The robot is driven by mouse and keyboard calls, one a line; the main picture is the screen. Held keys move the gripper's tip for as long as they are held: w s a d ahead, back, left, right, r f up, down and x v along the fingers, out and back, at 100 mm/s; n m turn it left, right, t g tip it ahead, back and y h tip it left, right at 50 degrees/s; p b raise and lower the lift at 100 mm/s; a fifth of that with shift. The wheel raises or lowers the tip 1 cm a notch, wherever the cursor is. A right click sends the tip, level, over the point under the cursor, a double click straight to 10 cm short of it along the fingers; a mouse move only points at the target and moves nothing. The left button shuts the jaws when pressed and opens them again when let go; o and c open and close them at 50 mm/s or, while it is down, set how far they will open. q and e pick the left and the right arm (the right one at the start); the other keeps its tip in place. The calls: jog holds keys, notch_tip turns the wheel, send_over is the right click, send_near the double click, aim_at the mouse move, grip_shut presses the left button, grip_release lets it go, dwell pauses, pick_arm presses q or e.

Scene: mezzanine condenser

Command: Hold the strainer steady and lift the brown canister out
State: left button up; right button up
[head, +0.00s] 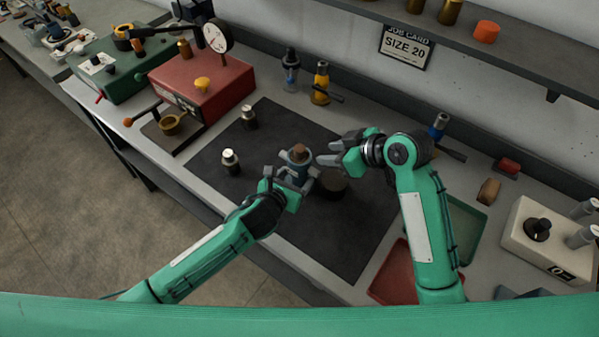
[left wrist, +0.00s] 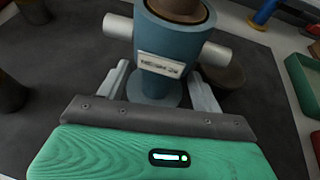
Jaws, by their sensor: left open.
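The strainer (head: 296,160) is a blue-grey upright body with a pale stub on each side and a label on its front. It also stands in the left wrist view (left wrist: 165,42). The brown canister (head: 300,149) sits in its top, with only the upper part showing; in the left wrist view it is cut by the top edge (left wrist: 180,9). My left gripper (head: 291,182) is open, its fingers on either side of the strainer's lower body, with gaps visible in the left wrist view (left wrist: 160,90). My right gripper (head: 328,154) is open and empty, just right of the strainer.
A dark round piece (head: 334,186) lies right of the strainer on the black mat (head: 345,235). Two small dark-and-silver pieces (head: 230,161) (head: 249,117) stand to the left. A red tray (head: 396,274) and a green tray (head: 466,232) lie at right. The front mat is clear.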

aim_at(300, 173)
pick_arm(q)
jog(key=shift+x, duration=1.9)
grip_shut()
